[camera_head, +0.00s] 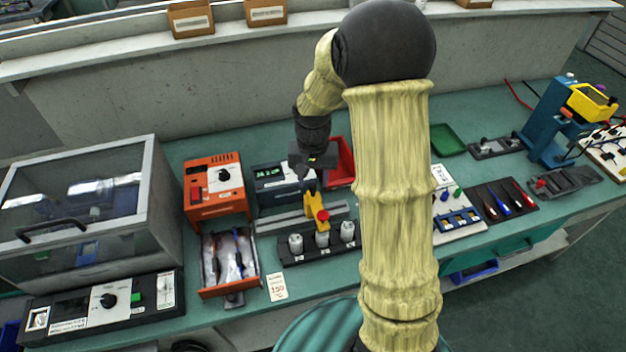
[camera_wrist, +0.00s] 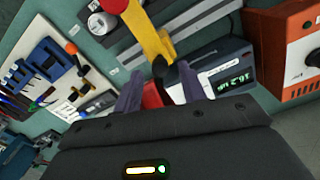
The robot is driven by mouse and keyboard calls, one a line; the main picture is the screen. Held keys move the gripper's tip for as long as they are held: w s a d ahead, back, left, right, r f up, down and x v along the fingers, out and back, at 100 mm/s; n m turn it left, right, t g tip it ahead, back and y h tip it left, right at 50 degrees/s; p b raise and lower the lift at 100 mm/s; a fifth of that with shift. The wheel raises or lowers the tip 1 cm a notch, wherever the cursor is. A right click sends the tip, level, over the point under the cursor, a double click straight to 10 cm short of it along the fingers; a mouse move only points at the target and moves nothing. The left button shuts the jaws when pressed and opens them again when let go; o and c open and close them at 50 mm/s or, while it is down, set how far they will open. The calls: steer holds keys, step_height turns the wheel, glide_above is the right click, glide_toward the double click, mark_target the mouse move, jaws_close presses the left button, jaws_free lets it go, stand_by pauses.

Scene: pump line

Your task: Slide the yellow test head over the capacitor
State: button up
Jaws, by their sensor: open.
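The yellow test head (camera_head: 312,204) with a red knob (camera_head: 322,215) stands at the grey slide rail (camera_head: 275,223), behind a black rack (camera_head: 283,256) of white capacitors. The middle capacitor (camera_head: 321,239) is just in front of the head, partly covered by it from this angle. My gripper (camera_head: 309,178) is above and behind the head. In the wrist view the yellow test head (camera_wrist: 148,38) runs down toward a dark end between my open gripper's (camera_wrist: 157,75) fingers. I cannot tell whether the fingers touch it.
A meter with a green display (camera_head: 278,181) and a red bin (camera_head: 341,160) stand close behind the rail. An orange unit (camera_head: 214,187) and an open drawer (camera_head: 229,265) are to the left. My arm hides part of the bench right of the rack.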

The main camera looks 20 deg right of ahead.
steer(key=shift+f, duration=0.65)
jaws_close()
